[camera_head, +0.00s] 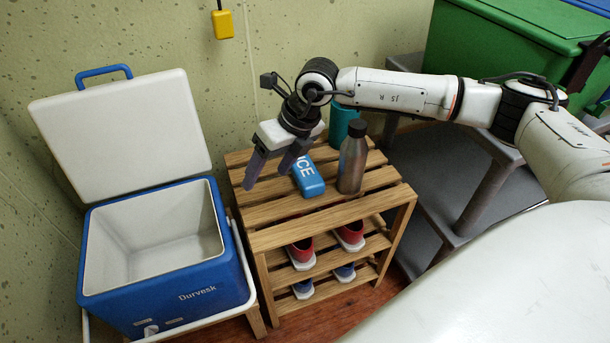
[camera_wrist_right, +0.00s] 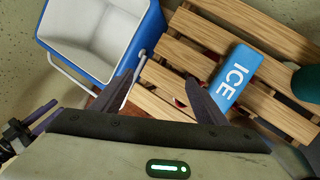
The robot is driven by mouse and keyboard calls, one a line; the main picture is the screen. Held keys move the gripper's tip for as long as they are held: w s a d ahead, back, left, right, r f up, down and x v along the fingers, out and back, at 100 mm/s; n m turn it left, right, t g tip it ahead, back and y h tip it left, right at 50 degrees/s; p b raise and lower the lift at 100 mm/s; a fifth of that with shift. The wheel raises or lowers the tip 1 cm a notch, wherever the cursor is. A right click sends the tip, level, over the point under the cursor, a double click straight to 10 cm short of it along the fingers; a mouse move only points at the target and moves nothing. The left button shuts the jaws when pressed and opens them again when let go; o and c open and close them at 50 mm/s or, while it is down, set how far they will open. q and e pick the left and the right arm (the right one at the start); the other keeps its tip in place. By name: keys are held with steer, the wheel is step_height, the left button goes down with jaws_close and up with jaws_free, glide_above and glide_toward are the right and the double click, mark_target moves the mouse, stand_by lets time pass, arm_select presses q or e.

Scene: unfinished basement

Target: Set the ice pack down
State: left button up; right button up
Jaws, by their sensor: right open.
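The blue ice pack (camera_head: 308,178), lettered ICE, lies flat on the slatted wooden rack (camera_head: 262,214). It also shows in the wrist view (camera_wrist_right: 236,76), to the right of my right gripper's fingers. My right gripper (camera_head: 268,172) is open and empty, above the rack's top at the left of the ice pack. In the wrist view my right gripper (camera_wrist_right: 165,92) has its fingers spread, with slats seen between them; one finger overlaps the pack's near edge in the picture. My left gripper is not in the head view.
A blue cooler (camera_head: 168,298) with its white lid open stands left of the rack. A grey metal bottle (camera_head: 353,158) and a teal container (camera_head: 343,120) stand right of and behind the ice pack. Red shoes (camera_head: 301,252) sit on the lower shelf. A grey shelf (camera_head: 425,165) stands at right.

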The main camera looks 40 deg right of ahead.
steer(key=d+r+m+h, duration=0.2)
steer(key=d+m+h, duration=0.2)
steer(key=d, duration=0.7)
steer(key=b, duration=0.2)
glide_above(304, 166)
steer(key=s, duration=0.2)
steer(key=f, duration=0.4)
steer(key=shift+s+a+f, duration=0.1)
steer(key=shift+s+a, duration=0.1)
steer(key=shift+a, duration=0.05)
steer(key=shift+w+f, duration=0.2)
steer(key=shift+f, duration=0.4)
steer(key=b+x, duration=0.1)
steer(key=x, duration=0.2)
steer(key=shift+w+f, duration=0.1)
steer(key=shift+f, duration=0.25)
steer(key=shift+w+d+f, duration=0.1)
steer(key=shift+f, duration=0.25)
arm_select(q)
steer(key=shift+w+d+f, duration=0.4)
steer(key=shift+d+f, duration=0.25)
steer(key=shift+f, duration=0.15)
arm_select(e)
steer(key=c, duration=1.4)
steer(key=shift+r, duration=0.2)
steer(key=shift+c, duration=0.6)
